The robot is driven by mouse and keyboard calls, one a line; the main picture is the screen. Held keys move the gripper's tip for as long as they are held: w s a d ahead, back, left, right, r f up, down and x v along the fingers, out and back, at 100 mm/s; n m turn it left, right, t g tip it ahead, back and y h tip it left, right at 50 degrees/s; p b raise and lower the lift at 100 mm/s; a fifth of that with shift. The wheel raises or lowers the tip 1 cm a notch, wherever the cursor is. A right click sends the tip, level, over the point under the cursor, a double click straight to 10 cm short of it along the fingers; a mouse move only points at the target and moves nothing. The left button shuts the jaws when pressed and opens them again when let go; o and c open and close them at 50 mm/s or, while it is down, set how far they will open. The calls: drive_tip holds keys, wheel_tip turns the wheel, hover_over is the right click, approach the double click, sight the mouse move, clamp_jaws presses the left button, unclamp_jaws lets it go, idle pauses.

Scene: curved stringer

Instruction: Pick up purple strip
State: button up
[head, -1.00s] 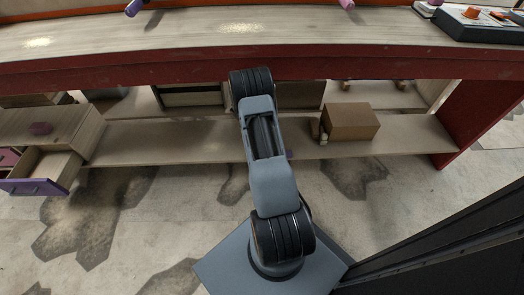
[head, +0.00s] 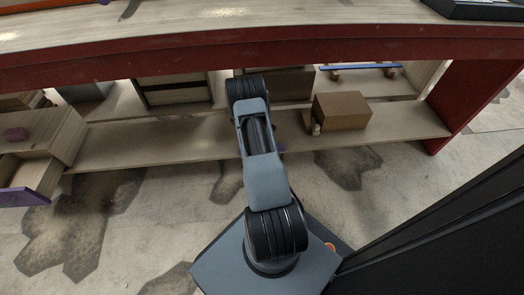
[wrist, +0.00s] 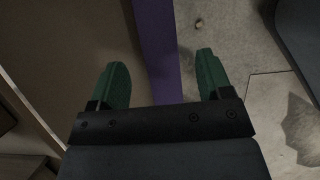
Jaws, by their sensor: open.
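The purple strip (wrist: 158,45) runs lengthwise through the wrist view, between the two green fingers of my gripper (wrist: 160,65). My gripper is open, with one finger on each side of the strip and a gap visible to each. I cannot tell how far above or below the fingertips the strip lies. In the head view my gripper is hidden behind my arm. A small purple patch (head: 280,146) shows beside my arm at the lower shelf's front edge, perhaps part of the strip.
The lower shelf (head: 180,143) runs under the red-edged bench (head: 400,38). A cardboard box (head: 341,110) stands on it right of my arm. A blue strip (head: 360,67) rests on supports farther back. An open drawer (head: 30,178) is at left. Open floor (wrist: 240,40) lies right of the strip.

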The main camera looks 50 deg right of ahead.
drive_tip(key=b+x, duration=0.1)
drive_tip(key=x, duration=0.2)
drive_tip(key=shift+s+f, duration=0.1)
drive_tip(key=shift+f, duration=0.1)
drive_tip(key=shift+c, duration=0.3)
drive_tip(key=c, duration=1)
drive_tip(key=shift+r, duration=0.15)
